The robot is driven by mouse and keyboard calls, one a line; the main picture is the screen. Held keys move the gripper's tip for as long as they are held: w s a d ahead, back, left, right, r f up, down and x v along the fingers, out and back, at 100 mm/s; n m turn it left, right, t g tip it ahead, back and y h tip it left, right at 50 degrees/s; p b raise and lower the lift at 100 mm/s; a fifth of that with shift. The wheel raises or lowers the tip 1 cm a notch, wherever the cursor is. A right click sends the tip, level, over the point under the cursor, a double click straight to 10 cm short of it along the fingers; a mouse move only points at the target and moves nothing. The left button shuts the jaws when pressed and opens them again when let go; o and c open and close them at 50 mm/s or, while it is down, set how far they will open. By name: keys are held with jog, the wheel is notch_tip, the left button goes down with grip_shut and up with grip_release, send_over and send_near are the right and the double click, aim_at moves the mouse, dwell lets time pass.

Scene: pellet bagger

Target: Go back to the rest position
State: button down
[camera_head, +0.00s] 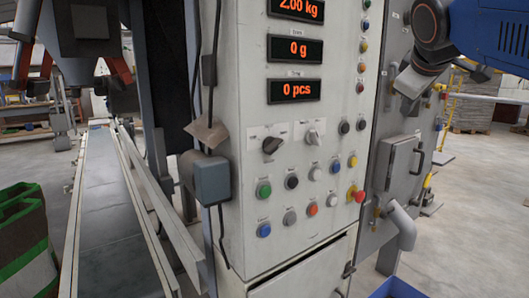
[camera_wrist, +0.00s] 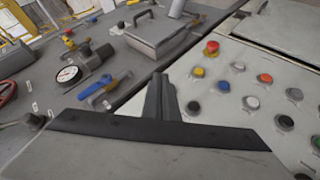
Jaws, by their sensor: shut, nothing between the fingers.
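My gripper (camera_wrist: 158,82) shows in the wrist view as two dark fingers held together, with nothing between them. It points over the control panel (camera_wrist: 240,62), near the seam between the panel and the grey valve plate beside it. Whether the fingertips touch anything is hard to tell, but a gap seems to separate them from the buttons. In the head view my blue arm (camera_head: 495,38) reaches in from the upper right. Its grey end hangs in front of the grey cabinet, right of the control panel; the fingers are not clear there.
A red mushroom button (camera_head: 357,194) sticks out at the panel's right edge. Right of it are a grey hatch (camera_head: 401,163) with a handle and a bent pipe (camera_head: 401,225). A pressure gauge (camera_wrist: 69,75) and blue-handled valve (camera_wrist: 96,87) lie left of my fingers. A conveyor (camera_head: 105,200) runs left.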

jog(key=s+a+f+m+g+y, duration=0.1)
jog(key=s+f+m, duration=0.1)
jog(key=s+f, duration=0.6)
jog(key=s+a+f+m+g+y, duration=0.1)
jog(key=s+f, duration=0.6)
jog(key=f, duration=1.2)
jog(key=s+a+f+m+g+y, duration=0.1)
jog(key=s+a+f+m+g, duration=0.2)
jog(key=s+f, duration=0.5)
notch_tip(320, 180, down, 5)
jog(key=shift+s+f+m, duration=0.2)
jog(key=shift+s+m, duration=0.1)
